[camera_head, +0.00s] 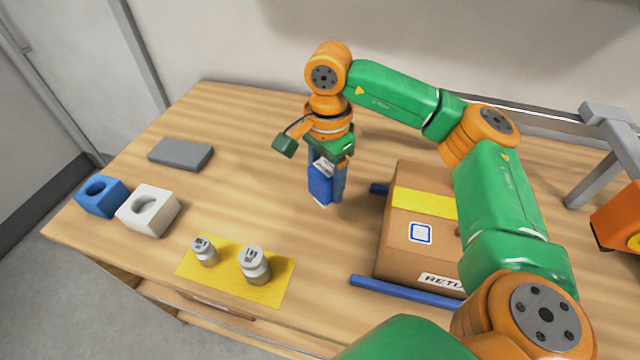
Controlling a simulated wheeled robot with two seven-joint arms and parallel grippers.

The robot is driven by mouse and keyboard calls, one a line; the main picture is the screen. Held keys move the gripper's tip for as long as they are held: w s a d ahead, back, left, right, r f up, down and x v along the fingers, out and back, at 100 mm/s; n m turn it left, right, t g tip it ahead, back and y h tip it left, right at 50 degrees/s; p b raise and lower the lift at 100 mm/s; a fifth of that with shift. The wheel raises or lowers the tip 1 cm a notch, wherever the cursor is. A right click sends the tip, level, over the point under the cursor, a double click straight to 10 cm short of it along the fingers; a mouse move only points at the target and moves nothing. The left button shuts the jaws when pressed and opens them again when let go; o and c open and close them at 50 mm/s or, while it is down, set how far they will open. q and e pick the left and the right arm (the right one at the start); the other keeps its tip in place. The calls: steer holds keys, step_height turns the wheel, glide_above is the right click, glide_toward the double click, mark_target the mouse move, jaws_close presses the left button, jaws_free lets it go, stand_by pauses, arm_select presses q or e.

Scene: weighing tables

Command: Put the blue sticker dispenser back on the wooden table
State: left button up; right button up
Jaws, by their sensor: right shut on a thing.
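The blue sticker dispenser (319,184) is in the grip of my right gripper (326,190), which points down over the wooden table (250,130). My left gripper is not in view.
A cardboard box (405,250) with yellow tape and a blue-edged sticker (420,233) stands by blue rails (400,287). Two small jars (204,252) (254,266) stand on a yellow mat (225,278). A blue block (103,205), white block (150,221) and grey slab (181,154) are left.

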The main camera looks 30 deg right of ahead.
mark_target(328, 205)
steer(key=shift+s+f+b, duration=0.4)
step_height(328, 205, down, 5)
steer(key=b, duration=0.4)
steer(key=shift+r, duration=0.1)
steer(key=shift+s+f, duration=0.1)
steer(key=shift+f, duration=0.1)
stand_by(0.5)
steer(key=shift+f+b, duration=1.15)
steer(key=shift+f, duration=0.05)
steer(key=o, duration=1.3)
step_height(328, 205, up, 7)
steer(key=shift+a+r, duration=0.1)
steer(key=shift+r, duration=0.05)
